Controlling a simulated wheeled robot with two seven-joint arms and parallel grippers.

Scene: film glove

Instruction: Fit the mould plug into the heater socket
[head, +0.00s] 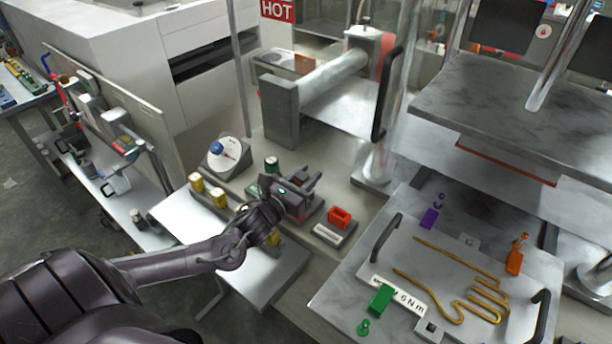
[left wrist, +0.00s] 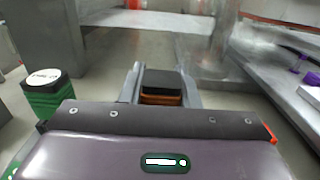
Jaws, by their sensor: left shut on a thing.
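My left gripper (head: 309,184) is shut on a small block, dark on top with an orange-brown band below. This block, which I take as the mould plug (left wrist: 161,82), sits between the two grey fingers in the left wrist view. In the head view the gripper hides most of it, above the bench behind a red open-topped block (head: 340,216). The red block stands on a grey base with a white label and may be the heater socket; I cannot tell for sure. The plug is apart from it. My right gripper is not in view.
A steel plate with a mould (head: 455,262), gold channels, two dark handles and purple, orange and green pieces lies at right under the press platen (head: 510,110). A green cylinder (left wrist: 45,92) stands left of the gripper. A dial (head: 224,152) and yellow cylinders stand further left.

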